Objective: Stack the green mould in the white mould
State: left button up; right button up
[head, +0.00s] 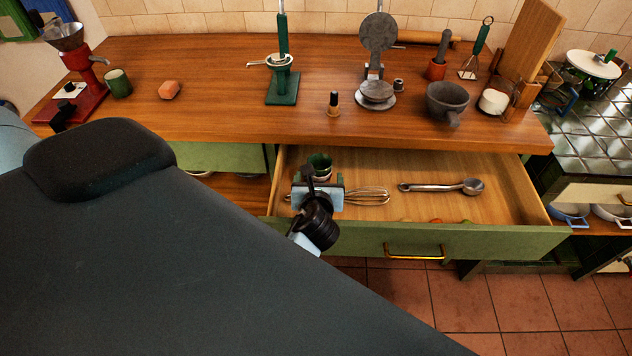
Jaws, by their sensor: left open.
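My left gripper (318,188) is over the left part of the open drawer, its two fingers spread apart. A whitish band shows below the green, which may be the white mould (321,176). I cannot tell whether the green one sits in it or is only in front of or behind it, because the gripper hides the lower part. Nothing is visibly held. My right gripper is out of view.
The drawer (510,235) also holds a whisk (365,197) right beside the gripper and a metal scoop (445,187). The wooden counter (220,120) overhangs the drawer's back and carries a green mug (118,83), a mortar (447,100) and several tools. My large dark arm covers the lower left.

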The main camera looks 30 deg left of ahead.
pick_arm(q)
jog(key=shift+v, duration=1.05)
